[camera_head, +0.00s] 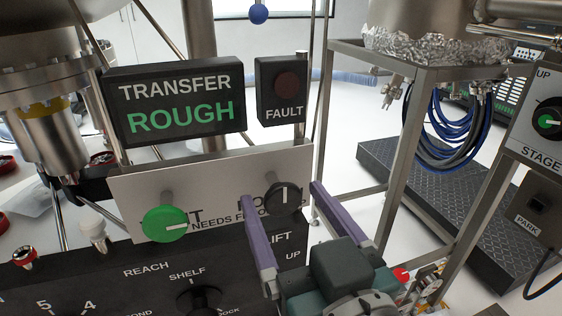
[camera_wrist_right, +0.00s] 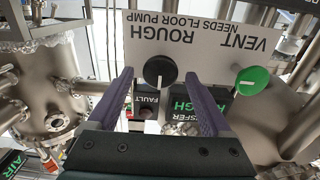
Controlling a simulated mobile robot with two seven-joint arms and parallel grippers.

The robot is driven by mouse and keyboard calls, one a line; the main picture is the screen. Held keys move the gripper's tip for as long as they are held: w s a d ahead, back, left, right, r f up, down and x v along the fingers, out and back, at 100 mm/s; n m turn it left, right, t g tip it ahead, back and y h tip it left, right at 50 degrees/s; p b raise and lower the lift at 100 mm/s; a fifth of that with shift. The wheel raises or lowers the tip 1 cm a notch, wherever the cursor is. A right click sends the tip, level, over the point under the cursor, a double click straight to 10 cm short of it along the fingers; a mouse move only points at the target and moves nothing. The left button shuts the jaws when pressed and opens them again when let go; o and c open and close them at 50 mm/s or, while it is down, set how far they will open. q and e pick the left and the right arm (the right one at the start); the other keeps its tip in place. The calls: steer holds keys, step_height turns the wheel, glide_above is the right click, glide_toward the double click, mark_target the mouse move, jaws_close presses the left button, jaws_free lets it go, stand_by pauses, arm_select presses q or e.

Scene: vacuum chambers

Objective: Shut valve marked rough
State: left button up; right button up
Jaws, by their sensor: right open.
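The black knob (camera_head: 283,197) marked ROUGH sits on a pale panel (camera_head: 130,195), its white mark pointing straight up. My right gripper (camera_head: 283,194) has purple fingers spread open, one on each side of the knob, which partly hide the ROUGH lettering. In the right wrist view, turned upside down, the knob (camera_wrist_right: 160,71) shows between the fingertips (camera_wrist_right: 158,76) with a gap on both sides. I cannot tell how far the tips reach around it. My left gripper is not in view.
A green VENT knob (camera_head: 165,224) is left of the ROUGH knob. Above are a sign (camera_head: 178,103) reading TRANSFER ROUGH, ROUGH in green, and a dark FAULT lamp box (camera_head: 283,90). A black console (camera_head: 130,280) lies below. A metal frame (camera_head: 408,150) stands right.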

steer(key=shift+x, duration=1.05)
steer(key=shift+c, duration=0.3)
jaws_close()
